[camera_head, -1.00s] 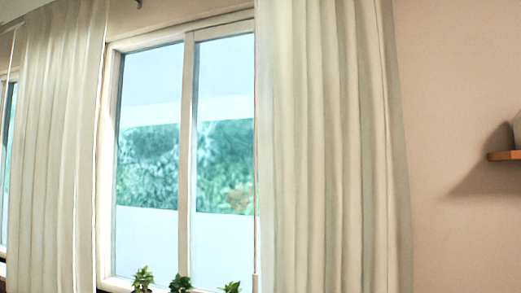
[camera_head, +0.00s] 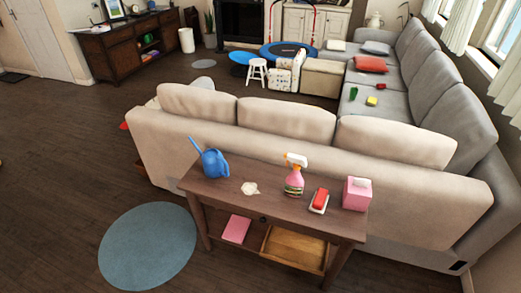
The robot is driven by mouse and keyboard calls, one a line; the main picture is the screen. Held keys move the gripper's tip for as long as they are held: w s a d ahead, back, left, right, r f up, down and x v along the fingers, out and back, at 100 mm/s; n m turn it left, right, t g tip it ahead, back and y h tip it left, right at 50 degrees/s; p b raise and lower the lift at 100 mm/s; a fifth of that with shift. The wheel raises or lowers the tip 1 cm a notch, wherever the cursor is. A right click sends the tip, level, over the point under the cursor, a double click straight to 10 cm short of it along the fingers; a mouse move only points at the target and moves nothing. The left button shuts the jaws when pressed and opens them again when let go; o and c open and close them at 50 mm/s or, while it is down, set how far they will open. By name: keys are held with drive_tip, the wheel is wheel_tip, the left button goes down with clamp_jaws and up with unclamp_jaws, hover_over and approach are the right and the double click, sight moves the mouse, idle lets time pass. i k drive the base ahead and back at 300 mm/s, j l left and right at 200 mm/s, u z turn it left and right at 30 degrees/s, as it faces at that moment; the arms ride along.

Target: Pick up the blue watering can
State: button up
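The blue watering can (camera_head: 214,163) stands on the left end of a dark wooden console table (camera_head: 232,195) behind the sofa. Its long spout points up and to the left. Nothing touches it from the sides, and a small pale item (camera_head: 250,188) lies to its right. My gripper is not in view.
On the table's right part stand a pink spray bottle (camera_head: 294,178), a red item on a white dish (camera_head: 319,201) and a pink tissue box (camera_head: 357,194). The beige sofa (camera_head: 200,125) backs the table. Open floor and a round blue rug (camera_head: 148,246) lie at the left.

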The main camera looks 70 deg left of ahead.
sight(213, 163)
drive_tip(key=u, duration=2.9)
